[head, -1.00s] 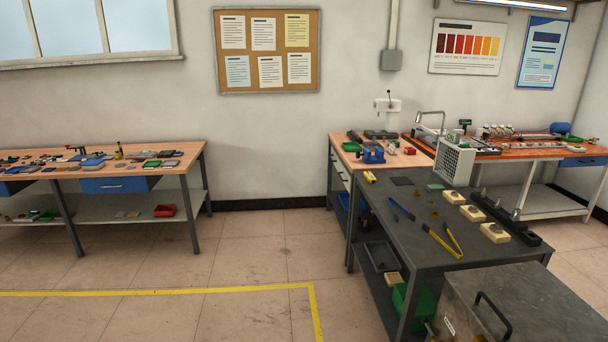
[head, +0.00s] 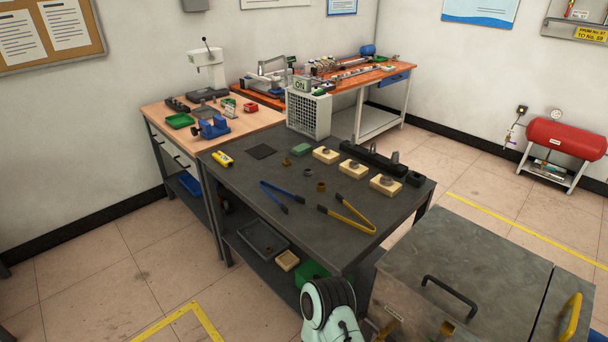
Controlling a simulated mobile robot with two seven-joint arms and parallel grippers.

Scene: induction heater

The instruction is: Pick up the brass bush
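Three small round pieces lie on the dark grey bench (head: 300,222) in the head view. One is a brownish ring (head: 320,187) near the middle of the bench top. A dull dark ring (head: 308,172) lies just behind it. A small brass-toned piece (head: 287,161) lies farther back, left of the dark ring. They are too small for me to tell surely which is the brass bush. Neither of my grippers shows. Only a pale, rounded part of my own arm shows at the bottom edge.
Blue-handled tongs (head: 282,197) and yellow-handled tongs (head: 350,215) lie in front of the rings. Several pale blocks with small parts (head: 325,155) stand to the right, beside a black bar fixture (head: 374,160). A metal cabinet (head: 470,270) stands at front right.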

